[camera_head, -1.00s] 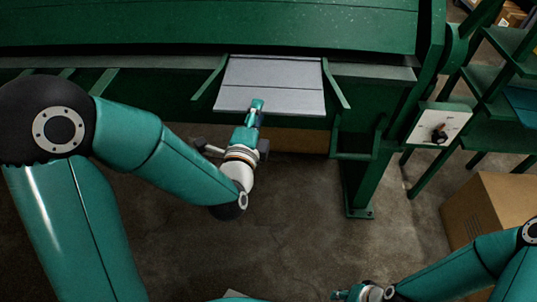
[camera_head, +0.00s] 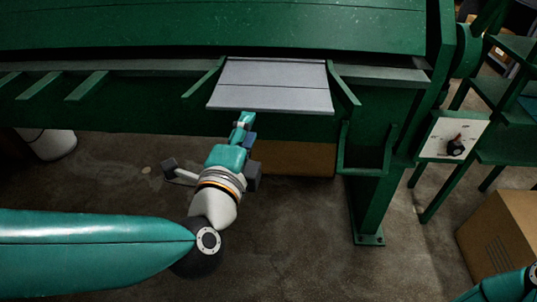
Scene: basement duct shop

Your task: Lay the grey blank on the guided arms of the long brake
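The grey blank (camera_head: 270,98) lies flat at the front of the green long brake (camera_head: 210,30), its back edge at the brake's long slot. It lies between two slanted green guided arms, the left one (camera_head: 203,78) and the right one (camera_head: 344,86). A thin line runs across the blank. My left gripper (camera_head: 243,118) is just in front of the blank's front edge, left of its middle. Its fingers are seen nearly edge-on, so I cannot tell their opening or whether they touch the blank. My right gripper is out of view.
A cardboard box (camera_head: 500,235) stands on the floor at right. A white bucket (camera_head: 48,143) is at left. Green shelves (camera_head: 510,90) stand far right.

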